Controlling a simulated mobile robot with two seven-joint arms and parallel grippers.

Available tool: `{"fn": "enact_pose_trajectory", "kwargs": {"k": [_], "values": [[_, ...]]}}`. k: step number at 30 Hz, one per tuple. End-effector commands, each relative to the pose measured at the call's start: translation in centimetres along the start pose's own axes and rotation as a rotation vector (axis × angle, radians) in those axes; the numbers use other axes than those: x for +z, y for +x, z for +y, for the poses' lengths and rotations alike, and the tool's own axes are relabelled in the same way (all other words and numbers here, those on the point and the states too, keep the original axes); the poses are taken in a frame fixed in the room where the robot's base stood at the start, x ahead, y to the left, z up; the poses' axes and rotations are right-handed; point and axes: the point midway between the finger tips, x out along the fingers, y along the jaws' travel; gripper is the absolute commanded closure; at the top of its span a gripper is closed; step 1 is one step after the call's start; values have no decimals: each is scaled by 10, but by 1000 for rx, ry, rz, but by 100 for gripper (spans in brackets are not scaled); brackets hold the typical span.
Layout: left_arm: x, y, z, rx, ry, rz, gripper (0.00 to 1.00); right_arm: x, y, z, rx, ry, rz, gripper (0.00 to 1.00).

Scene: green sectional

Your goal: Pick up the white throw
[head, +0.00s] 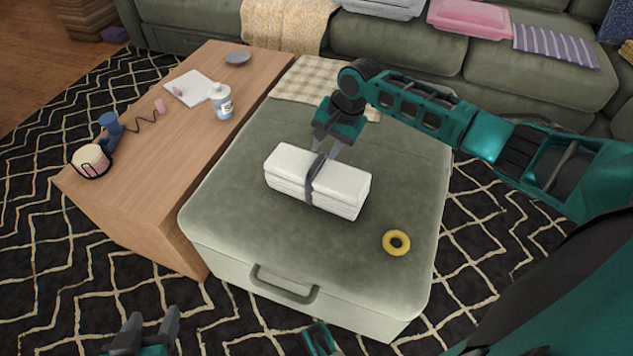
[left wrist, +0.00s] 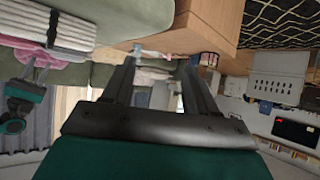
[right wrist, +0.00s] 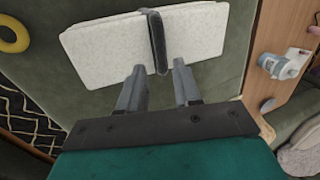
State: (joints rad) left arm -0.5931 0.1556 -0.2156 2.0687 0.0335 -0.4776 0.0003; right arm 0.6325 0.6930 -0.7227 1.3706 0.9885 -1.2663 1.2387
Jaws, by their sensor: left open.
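The white throw (head: 340,184) is a folded bundle with a dark strap (head: 315,178) around its middle, lying on the green ottoman (head: 225,190). It also shows in the right wrist view (right wrist: 205,32) and at the top left of the left wrist view (left wrist: 75,32). My right gripper (head: 327,148) points down at the throw's far side, beside the strap. In the right wrist view its fingers (right wrist: 157,70) are apart, with the strap lined up between them; contact is unclear. My left gripper (head: 152,325) is open and empty, low in front of the ottoman.
A yellow ring (head: 396,242) lies on the ottoman right of the throw. A checked cloth (head: 305,80) covers its far left corner. A green sofa (head: 390,45) stands behind.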

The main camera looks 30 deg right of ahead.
Motion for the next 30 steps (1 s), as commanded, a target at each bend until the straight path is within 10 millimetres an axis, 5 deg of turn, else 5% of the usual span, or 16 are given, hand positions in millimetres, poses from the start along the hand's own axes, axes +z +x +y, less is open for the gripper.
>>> {"fn": "enact_pose_trajectory", "kwargs": {"k": [9, 17, 27, 30], "values": [[20, 13, 4, 9, -14, -16, 42, 2, 46, -1, 0, 1, 0, 67], [5, 12, 6, 14, -16, 10, 42, 3, 48, -2, 0, 0, 0, 68], [6, 12, 6, 13, -11, 7, 42, 3, 48, -1, 0, -1, 0, 100], [7, 12, 5, 13, -9, 6, 42, 3, 48, -1, 0, -1, 0, 100]]}}
